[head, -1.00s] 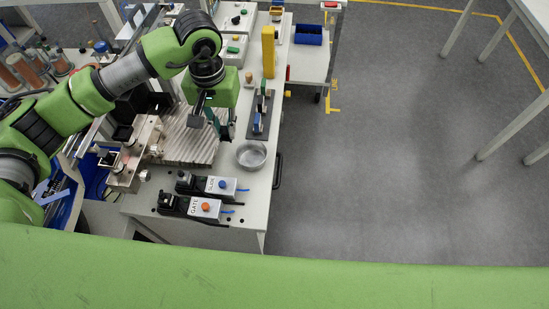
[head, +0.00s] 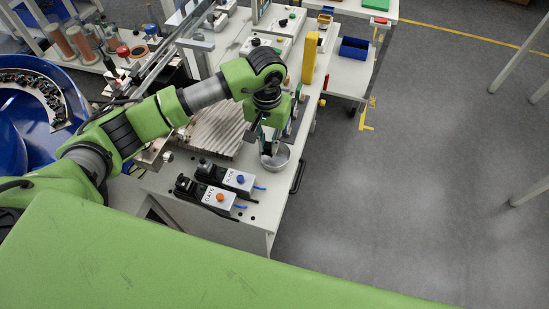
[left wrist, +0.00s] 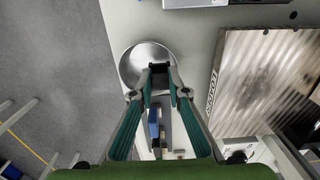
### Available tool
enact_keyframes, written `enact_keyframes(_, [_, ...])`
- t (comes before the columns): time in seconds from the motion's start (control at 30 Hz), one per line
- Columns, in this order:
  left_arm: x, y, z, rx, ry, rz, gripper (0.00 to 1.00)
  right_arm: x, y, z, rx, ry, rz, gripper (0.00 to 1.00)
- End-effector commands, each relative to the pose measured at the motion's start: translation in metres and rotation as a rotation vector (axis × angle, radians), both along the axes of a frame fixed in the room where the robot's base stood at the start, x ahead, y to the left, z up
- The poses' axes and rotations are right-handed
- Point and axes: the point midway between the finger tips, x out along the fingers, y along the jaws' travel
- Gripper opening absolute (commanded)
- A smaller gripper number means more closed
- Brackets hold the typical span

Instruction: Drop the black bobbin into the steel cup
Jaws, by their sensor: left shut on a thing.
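The steel cup (head: 281,160) is a round, shallow metal bowl near the right edge of the bench. It also shows in the left wrist view (left wrist: 130,66), partly covered by my fingertips. My left gripper (head: 267,150) points down over the cup. In the left wrist view its two green-sided fingers (left wrist: 159,73) are closed on the small black bobbin (left wrist: 160,78), which is seen against the cup's inside. The fingers hide much of the bobbin, and its height above the cup's floor is hard to tell. My right gripper is out of view.
Two switch boxes, with a blue button (head: 238,180) and an orange button (head: 219,198), sit in front of the cup. A ribbed metal plate (head: 217,130) lies to the left. A yellow post (head: 309,54) stands behind. Open floor lies to the right.

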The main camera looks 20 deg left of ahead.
Motion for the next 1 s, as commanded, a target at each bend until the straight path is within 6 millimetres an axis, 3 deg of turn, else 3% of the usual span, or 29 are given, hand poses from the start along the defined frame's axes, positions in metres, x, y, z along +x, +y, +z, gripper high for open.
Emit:
enact_keyframes(0.23, [0.000, 0.000, -0.001, 0.000, 0.000, 0.000, 0.04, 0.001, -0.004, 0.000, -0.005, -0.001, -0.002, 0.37])
enact_keyframes(0.3, [0.000, 0.000, -0.001, 0.000, 0.000, 0.000, 0.28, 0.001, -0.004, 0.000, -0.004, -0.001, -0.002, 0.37])
enact_keyframes(0.33, [0.000, 0.000, -0.001, 0.000, 0.000, 0.000, 0.35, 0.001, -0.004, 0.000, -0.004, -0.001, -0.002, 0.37])
enact_keyframes(0.73, [0.001, 0.000, 0.004, 0.000, -0.002, 0.000, 0.35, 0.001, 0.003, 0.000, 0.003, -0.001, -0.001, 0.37])
enact_keyframes(0.87, [0.002, 0.000, 0.020, -0.001, -0.005, 0.001, 0.35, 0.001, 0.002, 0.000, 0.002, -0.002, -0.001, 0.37])
enact_keyframes(1.0, [0.002, 0.000, 0.050, 0.000, -0.006, 0.000, 0.35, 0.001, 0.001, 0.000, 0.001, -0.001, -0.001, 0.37])
